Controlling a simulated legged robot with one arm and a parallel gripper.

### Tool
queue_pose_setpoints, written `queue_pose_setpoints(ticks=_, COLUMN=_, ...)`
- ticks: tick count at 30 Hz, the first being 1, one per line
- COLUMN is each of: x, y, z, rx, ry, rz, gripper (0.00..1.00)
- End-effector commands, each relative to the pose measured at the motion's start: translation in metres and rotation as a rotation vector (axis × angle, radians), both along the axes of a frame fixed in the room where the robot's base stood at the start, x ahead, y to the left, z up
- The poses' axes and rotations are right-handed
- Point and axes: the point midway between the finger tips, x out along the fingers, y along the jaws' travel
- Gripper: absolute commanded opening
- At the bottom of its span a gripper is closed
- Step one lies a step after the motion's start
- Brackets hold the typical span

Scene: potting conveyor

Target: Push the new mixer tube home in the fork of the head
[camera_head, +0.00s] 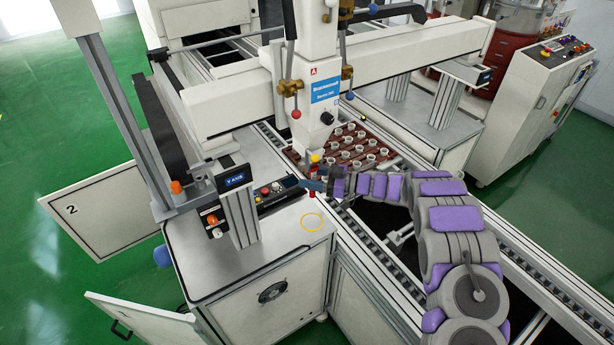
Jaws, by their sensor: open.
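The white dosing head (312,85) with a blue label hangs from the gantry at the top middle. Its lower end narrows down to a small yellow part (315,158) and a red part near my gripper. My gripper (308,184) reaches in from the right, just below the head's lower end, and is open. The mixer tube and the fork are too small and too covered here to tell apart. I cannot tell whether the tube is seated or whether the gripper touches it.
A dark red tray (382,159) with rows of white round parts sits on the conveyor behind my gripper. A control box (278,193) with buttons lies on the grey cabinet top left of it. A gantry post stands left.

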Motion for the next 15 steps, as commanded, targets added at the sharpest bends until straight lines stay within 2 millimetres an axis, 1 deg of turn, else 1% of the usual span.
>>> queue_pose_setpoints(ticks=1, x=-0.001, y=-0.01, z=0.0, rx=0.001, ry=0.0, rz=-0.004, gripper=0.55)
queue_pose_setpoints(ticks=5, x=-0.006, y=-0.036, z=0.0, rx=0.001, ry=0.0, rz=-0.005, gripper=0.55)
queue_pose_setpoints(ticks=15, x=-0.02, y=-0.111, z=0.0, rx=0.001, ry=0.0, rz=-0.005, gripper=0.55)
